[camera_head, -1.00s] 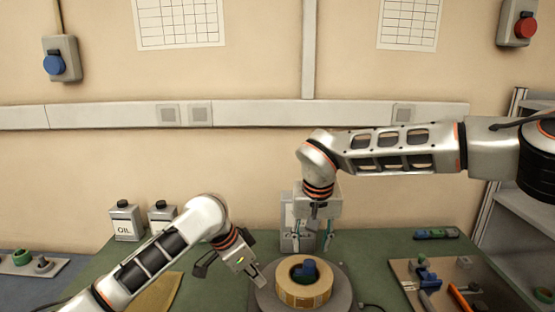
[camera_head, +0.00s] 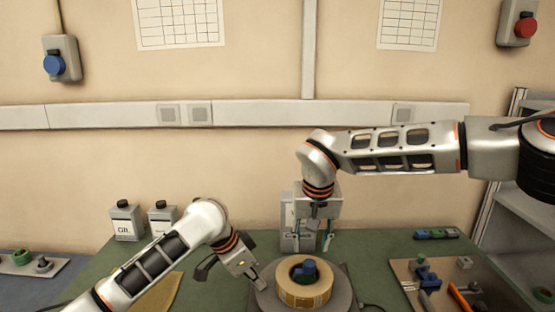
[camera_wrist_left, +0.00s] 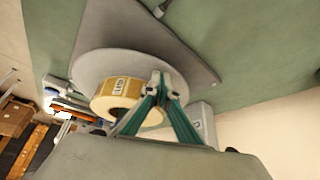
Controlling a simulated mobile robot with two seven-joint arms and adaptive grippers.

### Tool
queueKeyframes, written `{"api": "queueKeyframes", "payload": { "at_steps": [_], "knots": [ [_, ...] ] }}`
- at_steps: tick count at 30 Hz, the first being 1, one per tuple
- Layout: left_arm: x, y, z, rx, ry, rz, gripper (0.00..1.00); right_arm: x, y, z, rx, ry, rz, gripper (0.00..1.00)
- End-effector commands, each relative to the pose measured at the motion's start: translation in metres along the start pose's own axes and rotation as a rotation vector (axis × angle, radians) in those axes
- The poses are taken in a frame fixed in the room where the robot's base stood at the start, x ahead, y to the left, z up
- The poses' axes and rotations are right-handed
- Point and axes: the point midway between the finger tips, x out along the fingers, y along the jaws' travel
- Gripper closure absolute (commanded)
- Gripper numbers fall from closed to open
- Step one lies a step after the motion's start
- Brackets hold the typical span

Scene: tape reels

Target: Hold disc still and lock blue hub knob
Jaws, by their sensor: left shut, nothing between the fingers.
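The grey disc (camera_head: 345,295) lies flat on the bench with a yellowish tape reel (camera_head: 304,293) on it. The blue hub knob (camera_head: 309,268) stands in the reel's centre; I cannot make it out in the left wrist view. My left gripper (camera_head: 260,284) is shut and empty, its tips at the disc's left rim; contact is unclear. In the left wrist view the shut tips (camera_wrist_left: 161,79) overlap the disc (camera_wrist_left: 90,66) beside the reel (camera_wrist_left: 122,87). My right gripper (camera_head: 313,246) points down with fingers apart, empty, above and behind the knob.
A grey box-like thing (camera_head: 289,241) stands behind the right gripper. Oil cans (camera_head: 124,222) stand at the back left. A board with blue and orange parts (camera_head: 408,283) lies on the right.

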Motion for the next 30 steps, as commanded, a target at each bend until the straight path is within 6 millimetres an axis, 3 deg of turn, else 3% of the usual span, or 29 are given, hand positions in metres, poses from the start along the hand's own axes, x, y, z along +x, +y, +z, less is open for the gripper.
{"api": "queueKeyframes", "payload": {
  "at_steps": [30],
  "knots": [
    [0.0081, -0.0001, 0.0045, -0.001, -0.002, 0.0, 1.0, 0.0001, 0.0, 0.0, 0.0, 0.0, 0.0, 0.61]
  ]
}}
